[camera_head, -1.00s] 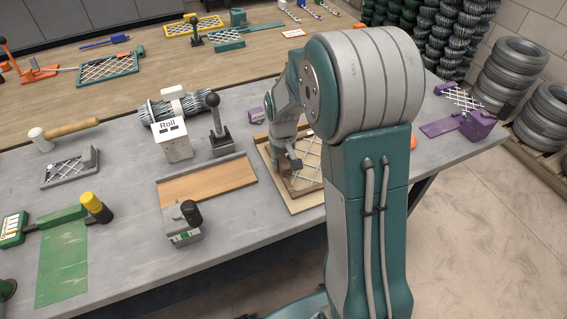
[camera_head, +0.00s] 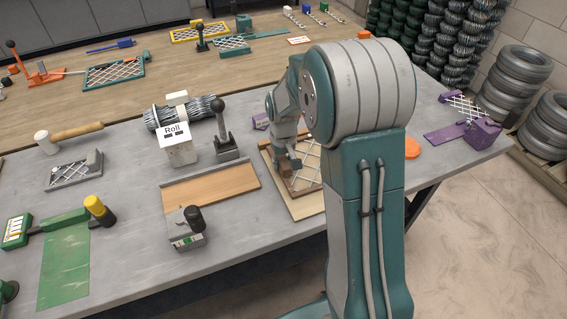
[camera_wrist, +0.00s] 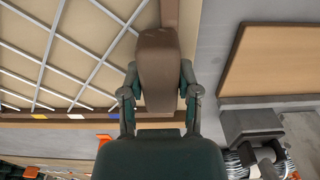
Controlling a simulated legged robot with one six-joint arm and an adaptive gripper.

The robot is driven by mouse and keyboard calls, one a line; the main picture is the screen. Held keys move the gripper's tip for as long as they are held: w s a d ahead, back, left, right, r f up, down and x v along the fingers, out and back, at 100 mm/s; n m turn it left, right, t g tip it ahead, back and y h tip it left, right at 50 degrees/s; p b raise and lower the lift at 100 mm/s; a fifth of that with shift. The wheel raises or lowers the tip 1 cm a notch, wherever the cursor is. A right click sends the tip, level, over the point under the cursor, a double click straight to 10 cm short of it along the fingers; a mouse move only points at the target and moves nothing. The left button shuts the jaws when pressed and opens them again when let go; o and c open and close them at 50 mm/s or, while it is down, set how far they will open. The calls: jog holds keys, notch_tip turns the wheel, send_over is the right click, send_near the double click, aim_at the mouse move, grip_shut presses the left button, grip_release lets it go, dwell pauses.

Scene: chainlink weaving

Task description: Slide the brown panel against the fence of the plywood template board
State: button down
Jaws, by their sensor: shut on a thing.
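The brown panel (camera_head: 306,189) has a brown rim and a pale diagonal mesh. It lies on the light plywood template board (camera_head: 307,208), right of centre on the grey bench, with bare board showing along the near side. My gripper (camera_head: 289,161) is over the panel's left side. In the wrist view, my gripper (camera_wrist: 159,80) is shut on a brown block of the panel (camera_wrist: 158,65), one finger on each side. A brown strip with blue, white and yellow marks (camera_wrist: 50,119) runs along the board's edge there. My arm hides the panel's right part; I cannot tell whether panel and fence touch.
A brown wooden tray (camera_head: 212,187) and a lever tool (camera_head: 228,140) stand left of the board. A block marked Roll (camera_head: 178,147) stands behind the tray. A grey device (camera_head: 187,228) is in front. An orange disc (camera_head: 411,148) and purple fixture (camera_head: 480,135) are at right.

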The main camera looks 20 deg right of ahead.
jog(key=shift+s+f, duration=0.1)
jog(key=shift+c, duration=1.2)
grip_release()
notch_tip(320, 180, up, 12)
